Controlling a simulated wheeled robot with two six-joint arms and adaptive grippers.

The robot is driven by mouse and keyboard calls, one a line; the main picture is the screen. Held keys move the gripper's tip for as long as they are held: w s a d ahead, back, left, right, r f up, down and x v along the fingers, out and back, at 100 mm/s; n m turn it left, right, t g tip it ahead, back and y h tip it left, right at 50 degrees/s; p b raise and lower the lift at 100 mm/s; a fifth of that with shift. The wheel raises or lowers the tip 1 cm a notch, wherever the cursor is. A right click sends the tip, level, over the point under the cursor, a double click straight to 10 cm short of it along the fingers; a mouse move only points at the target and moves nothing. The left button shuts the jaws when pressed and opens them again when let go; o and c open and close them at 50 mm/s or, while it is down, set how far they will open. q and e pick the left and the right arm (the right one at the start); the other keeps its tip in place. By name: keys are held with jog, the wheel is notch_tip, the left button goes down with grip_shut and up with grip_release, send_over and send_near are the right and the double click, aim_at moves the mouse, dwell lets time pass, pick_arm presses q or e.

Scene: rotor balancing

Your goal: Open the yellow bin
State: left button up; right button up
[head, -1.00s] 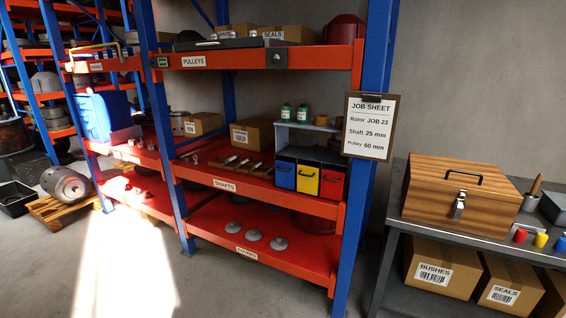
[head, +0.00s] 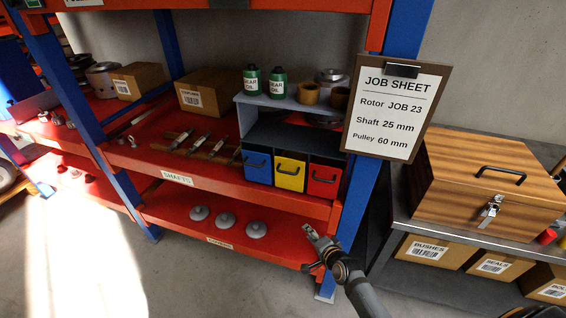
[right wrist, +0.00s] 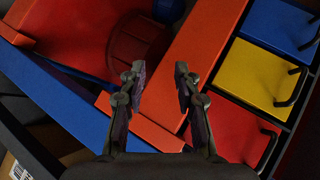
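The yellow bin (head: 290,174) is shut. It sits between a blue bin (head: 258,167) and a red bin (head: 325,180) in a small grey unit on the middle shelf, and has a dark handle on its front. In the right wrist view the yellow bin (right wrist: 262,75) is at the upper right, with its handle facing right. My right gripper (head: 307,228) is in front of and below the bins, apart from them. In the right wrist view its two fingers (right wrist: 160,80) are spread with nothing between them. My left gripper is not in view.
The blue rack upright (head: 358,205) stands just right of the bins. A job sheet (head: 388,108) hangs beside it. Shafts (head: 200,145) lie left of the bins, and covers (head: 227,220) lie below. A wooden box (head: 485,185) stands on the bench at right. The floor in front is clear.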

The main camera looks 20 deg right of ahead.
aim_at(285, 173)
jog(key=w+a+r+m+t+y+p, duration=0.1)
jog(key=w+a+r+m+t, duration=0.1)
jog(key=r, duration=0.8)
jog(key=w+a+r+m+t+y, duration=0.1)
jog(key=w+r+m, duration=0.15)
jog(key=r, duration=0.65)
jog(key=shift+n, duration=0.35)
jog(key=x, duration=0.7)
jog(key=r+b+x, duration=0.1)
jog(key=x, duration=0.2)
jog(key=shift+w+f, duration=0.1)
jog(key=shift+w, duration=0.25)
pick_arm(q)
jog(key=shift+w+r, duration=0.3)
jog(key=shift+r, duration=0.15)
pick_arm(e)
jog(key=shift+c, duration=0.3)
grip_shut()
